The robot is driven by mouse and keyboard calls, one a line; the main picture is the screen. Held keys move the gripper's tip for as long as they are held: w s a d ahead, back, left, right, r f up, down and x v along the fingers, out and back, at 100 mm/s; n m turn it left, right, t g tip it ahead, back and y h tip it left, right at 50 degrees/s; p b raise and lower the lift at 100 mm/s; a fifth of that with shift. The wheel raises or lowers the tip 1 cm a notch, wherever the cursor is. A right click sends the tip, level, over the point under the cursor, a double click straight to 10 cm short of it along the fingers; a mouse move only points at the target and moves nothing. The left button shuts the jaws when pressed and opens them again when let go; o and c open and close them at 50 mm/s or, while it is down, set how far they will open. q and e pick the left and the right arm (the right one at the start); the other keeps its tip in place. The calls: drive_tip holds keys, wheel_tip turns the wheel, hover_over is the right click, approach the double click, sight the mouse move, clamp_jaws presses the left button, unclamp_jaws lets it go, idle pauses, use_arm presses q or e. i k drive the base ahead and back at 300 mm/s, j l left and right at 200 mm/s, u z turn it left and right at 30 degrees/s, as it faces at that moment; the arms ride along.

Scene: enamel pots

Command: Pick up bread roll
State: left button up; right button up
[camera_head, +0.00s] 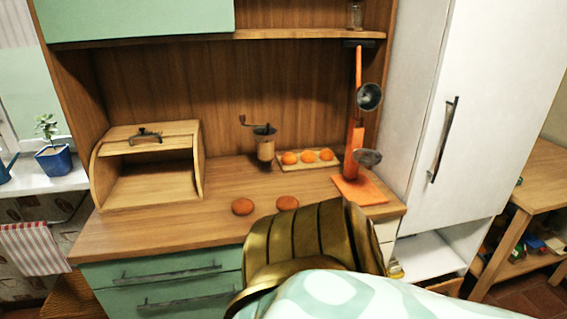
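Two round, orange-brown bread rolls lie on the wooden counter (190,222) near its front edge. The left roll (242,206) is fully in view. Three brighter orange round items (308,156) sit in a row on a small wooden tray (285,168) at the back of the counter. Neither gripper shows clearly; I see no fingertips in this view.
An open wooden bread box (150,185) stands on the left of the counter. A coffee grinder (265,145) stands at the back. An orange stand with metal ladles (357,165) is on the right, beside a white cabinet (480,90).

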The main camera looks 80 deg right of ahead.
sight(241, 207)
drive_tip(key=z, duration=2.35)
